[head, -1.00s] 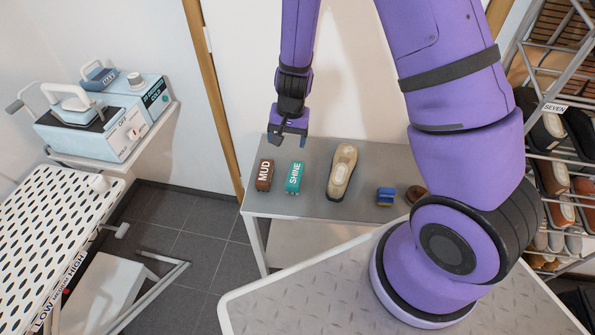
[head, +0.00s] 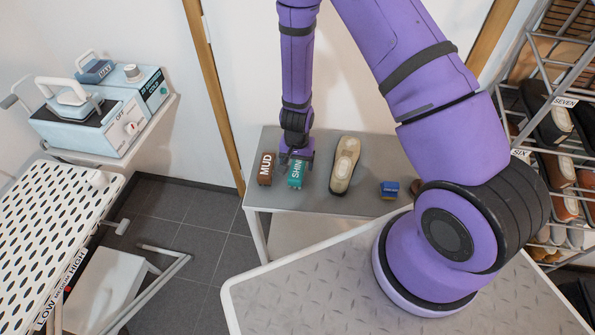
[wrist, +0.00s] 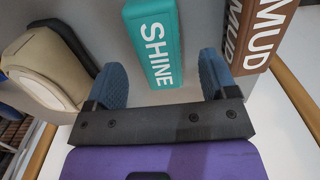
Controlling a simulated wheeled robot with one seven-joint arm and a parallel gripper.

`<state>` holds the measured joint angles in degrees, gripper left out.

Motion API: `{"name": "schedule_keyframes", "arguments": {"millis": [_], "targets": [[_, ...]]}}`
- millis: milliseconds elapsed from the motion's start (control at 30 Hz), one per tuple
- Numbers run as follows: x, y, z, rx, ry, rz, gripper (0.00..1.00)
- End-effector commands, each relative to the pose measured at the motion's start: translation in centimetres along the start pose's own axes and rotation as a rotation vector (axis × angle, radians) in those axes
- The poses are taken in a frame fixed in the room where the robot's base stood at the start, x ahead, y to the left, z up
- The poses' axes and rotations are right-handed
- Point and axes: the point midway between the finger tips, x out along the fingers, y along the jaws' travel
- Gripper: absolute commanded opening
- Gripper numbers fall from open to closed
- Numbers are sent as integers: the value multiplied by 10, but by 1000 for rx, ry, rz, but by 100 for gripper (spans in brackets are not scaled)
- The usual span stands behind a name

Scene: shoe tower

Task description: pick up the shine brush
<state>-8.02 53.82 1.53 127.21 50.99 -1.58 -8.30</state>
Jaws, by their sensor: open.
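The shine brush is a teal block (head: 296,176) with white SHINE lettering, lying on the grey side table (head: 365,205). In the wrist view the shine brush (wrist: 153,42) lies between the two blue fingers, beyond their tips. My gripper (head: 296,157) is right over the far end of the shine brush and hides part of it. In the wrist view my gripper (wrist: 165,78) is open, with nothing held; a gap shows between each finger and the brush.
The brown MUD brush (head: 265,169) lies close on the left; it also shows in the wrist view (wrist: 258,35). A beige shoe (head: 344,165) lies on the right. A blue and yellow block (head: 389,189) is further right. A wall stands behind the table.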

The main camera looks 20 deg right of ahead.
Motion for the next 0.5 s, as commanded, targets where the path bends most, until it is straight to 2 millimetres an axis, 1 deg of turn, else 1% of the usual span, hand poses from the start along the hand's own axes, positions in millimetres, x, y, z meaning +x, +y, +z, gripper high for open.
{"name": "schedule_keyframes", "arguments": {"millis": [133, 300, 400, 500], "targets": [[12, 1, -2, 3, -1, 1, 79], [34, 2, -3, 2, -2, 0, 79], [44, 1, -3, 1, -1, 0, 79], [50, 1, -3, 1, 0, 0, 79]]}}
